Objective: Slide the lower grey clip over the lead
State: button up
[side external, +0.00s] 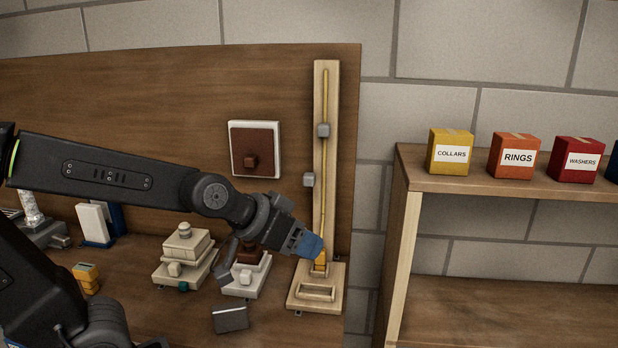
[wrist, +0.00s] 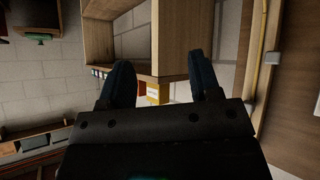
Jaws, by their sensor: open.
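A yellow lead (side external: 324,100) runs up an upright wooden strip (side external: 333,150) on the backboard. The upper grey clip (side external: 323,130) sits across the lead. The lower grey clip (side external: 308,180) sits at the strip's left edge, beside the lead and apart from it. My gripper (side external: 313,247), with blue fingers, is low at the foot of the strip, below the lower clip and close to the lead's orange-yellow end (side external: 320,258). In the wrist view, my gripper (wrist: 160,64) is open with nothing between its fingers. A grey clip (wrist: 272,57) shows there at the right; I cannot tell which.
A white-framed brown panel (side external: 255,149) is left of the strip. Pale blocky fixtures (side external: 184,250) stand on the bench below, with a dark grey block (side external: 230,318) in front. A wooden shelf (side external: 500,178) with labelled boxes stands right. The space before the strip's upper part is clear.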

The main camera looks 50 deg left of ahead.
jog(key=w+a+n+t+y, duration=0.3)
jog(key=w+a, duration=0.1)
jog(key=w, duration=0.4)
jog(key=n+y, duration=0.5)
jog(key=y, duration=0.6)
send_near(308, 178)
jog(key=x, duration=1.1)
jog(key=shift+w+a, duration=0.15)
grip_shut()
